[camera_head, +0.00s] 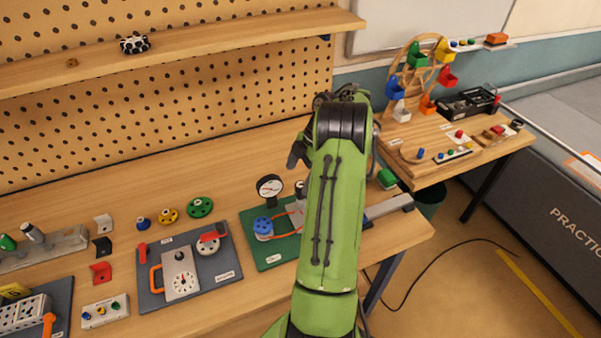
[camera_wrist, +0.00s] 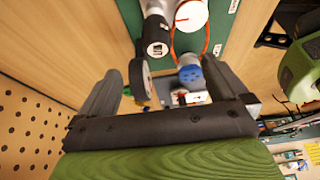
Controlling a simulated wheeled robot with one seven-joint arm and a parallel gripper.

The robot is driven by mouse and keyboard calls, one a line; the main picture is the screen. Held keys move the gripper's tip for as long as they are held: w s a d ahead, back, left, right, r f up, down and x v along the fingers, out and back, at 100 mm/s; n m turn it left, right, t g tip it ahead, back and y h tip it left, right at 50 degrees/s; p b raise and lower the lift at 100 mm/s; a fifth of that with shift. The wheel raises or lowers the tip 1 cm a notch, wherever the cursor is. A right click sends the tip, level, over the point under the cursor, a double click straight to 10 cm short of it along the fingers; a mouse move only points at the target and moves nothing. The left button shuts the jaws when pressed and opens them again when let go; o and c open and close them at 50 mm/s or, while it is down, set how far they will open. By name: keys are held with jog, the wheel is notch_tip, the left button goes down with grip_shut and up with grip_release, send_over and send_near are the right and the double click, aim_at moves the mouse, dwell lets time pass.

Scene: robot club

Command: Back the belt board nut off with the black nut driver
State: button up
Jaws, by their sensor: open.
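The green board (camera_head: 262,246) with an orange-red belt (camera_head: 284,221) lies on the bench, partly hidden by my arm. It carries a blue knob (camera_head: 264,226), a black-rimmed gauge (camera_head: 270,187) and a dark-topped post (camera_head: 301,188). I cannot make out the nut. A tool with a dark handle (camera_head: 31,231), possibly the black nut driver, stands in the grey rack at far left. My gripper (camera_wrist: 165,72) is open and empty. In the wrist view the blue knob (camera_wrist: 190,76), gauge (camera_wrist: 142,80) and belt (camera_wrist: 205,42) show beyond and between the fingers.
A grey panel (camera_head: 225,265) with a dial and handles lies left of the green board. A grey rack (camera_head: 55,250) with a green-handled tool is at far left. A pegboard shelf (camera_head: 180,45) overhangs the back. A side table (camera_head: 490,160) with coloured buckets stands right.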

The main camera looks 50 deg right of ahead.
jog(key=p+v, duration=0.8)
jog(key=v, duration=0.7)
jog(key=shift+r, duration=0.4)
jog(key=shift+d, duration=0.1)
